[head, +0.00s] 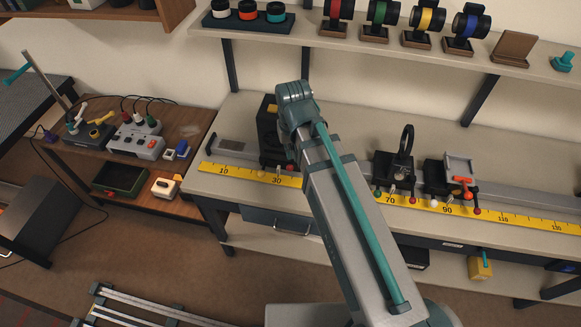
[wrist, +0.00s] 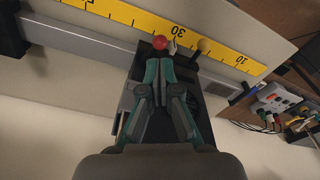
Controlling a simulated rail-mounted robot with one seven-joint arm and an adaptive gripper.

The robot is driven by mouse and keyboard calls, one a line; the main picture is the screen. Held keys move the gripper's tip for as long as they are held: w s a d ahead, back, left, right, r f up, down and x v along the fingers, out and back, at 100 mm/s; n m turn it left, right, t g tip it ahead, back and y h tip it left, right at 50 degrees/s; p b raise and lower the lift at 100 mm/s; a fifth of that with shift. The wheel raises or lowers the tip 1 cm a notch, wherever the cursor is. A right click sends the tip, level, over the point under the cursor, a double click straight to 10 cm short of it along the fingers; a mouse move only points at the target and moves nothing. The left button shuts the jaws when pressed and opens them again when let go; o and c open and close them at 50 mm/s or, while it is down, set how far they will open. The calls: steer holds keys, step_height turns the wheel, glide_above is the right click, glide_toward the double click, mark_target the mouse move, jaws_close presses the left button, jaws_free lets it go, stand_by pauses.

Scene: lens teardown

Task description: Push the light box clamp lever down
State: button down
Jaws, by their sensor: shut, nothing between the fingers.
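The light box (head: 268,128) is a black box on the bench rail, partly hidden behind my arm in the head view. In the wrist view its dark body (wrist: 215,85) lies beneath my gripper. At its scale-side edge are a red ball (wrist: 160,43), a small white piece (wrist: 173,46) and a tan ball (wrist: 204,45). The red ball looks like the clamp lever's end; its stem is hidden. My gripper (wrist: 165,60) is shut and empty, its tips right by the red ball. I cannot tell whether they touch it. The head view hides the gripper behind my arm.
A yellow scale (head: 340,190) runs along the bench's front. A lens holder (head: 393,170) and a holder with a grey plate (head: 455,172) stand on the rail to the right. A shelf (head: 300,33) hangs above. A side table (head: 135,170) with electrical boxes is at left.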

mark_target(291, 169)
steer(key=shift+w+f+b, duration=0.2)
steer(key=shift+f+b, duration=1.25)
steer(key=shift+f, duration=0.3)
steer(key=shift+w+f+b, duration=0.15)
steer(key=shift+f+b, duration=1.25)
steer(key=shift+f, duration=0.3)
steer(key=shift+f+b, duration=0.65)
steer(key=shift+f, duration=0.85)
steer(key=shift+r, duration=0.1)
steer(key=s, duration=0.1)
steer(key=s+p, duration=0.1)
steer(key=s+r, duration=0.1)
steer(key=shift+d+p, duration=0.25)
steer(key=shift+p, duration=0.1)
